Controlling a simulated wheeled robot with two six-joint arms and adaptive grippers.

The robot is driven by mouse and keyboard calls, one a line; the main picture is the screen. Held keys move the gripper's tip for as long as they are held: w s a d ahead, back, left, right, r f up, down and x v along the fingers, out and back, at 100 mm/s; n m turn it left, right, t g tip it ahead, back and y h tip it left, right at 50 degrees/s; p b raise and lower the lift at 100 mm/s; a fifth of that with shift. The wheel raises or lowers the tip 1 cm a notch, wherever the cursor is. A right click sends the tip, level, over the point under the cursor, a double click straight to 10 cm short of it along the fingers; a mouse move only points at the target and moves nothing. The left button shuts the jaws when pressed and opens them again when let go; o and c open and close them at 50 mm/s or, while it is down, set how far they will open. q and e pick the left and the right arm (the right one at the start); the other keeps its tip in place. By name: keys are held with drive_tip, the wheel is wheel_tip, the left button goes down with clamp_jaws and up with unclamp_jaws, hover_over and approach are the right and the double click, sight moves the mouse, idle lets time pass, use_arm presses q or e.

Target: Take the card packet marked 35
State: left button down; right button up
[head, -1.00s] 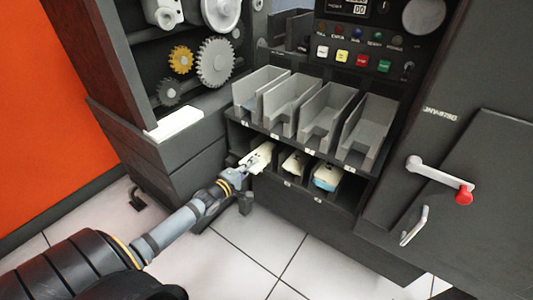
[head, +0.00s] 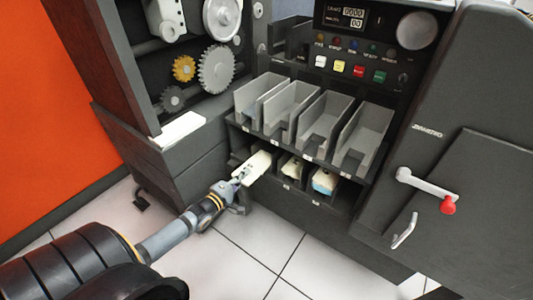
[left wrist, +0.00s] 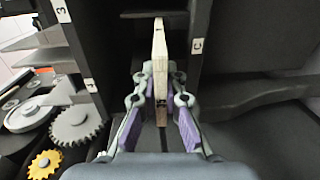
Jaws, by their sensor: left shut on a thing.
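My left gripper (head: 238,181) is at the lower left of the machine's card shelf. It is shut on a cream card packet (head: 256,164), which sticks out in front of the leftmost lower slot. In the left wrist view the packet (left wrist: 159,55) stands on edge between the two purple-padded fingers (left wrist: 157,105). The number on the held packet cannot be read. Two other packets lie in the lower slots to the right: a cream one (head: 293,170) and one with a blue band (head: 325,181). My right gripper is not in view.
Grey upper bins (head: 322,125) stand right above the lower slots. Gears (head: 216,68) are at the upper left. A lever with a red knob (head: 447,206) juts out at the right. The tiled floor (head: 275,235) in front is clear.

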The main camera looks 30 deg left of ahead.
use_arm(q)
drive_tip(key=s+p, duration=0.4)
drive_tip(key=s, duration=0.6)
drive_tip(key=shift+a+p, duration=0.4)
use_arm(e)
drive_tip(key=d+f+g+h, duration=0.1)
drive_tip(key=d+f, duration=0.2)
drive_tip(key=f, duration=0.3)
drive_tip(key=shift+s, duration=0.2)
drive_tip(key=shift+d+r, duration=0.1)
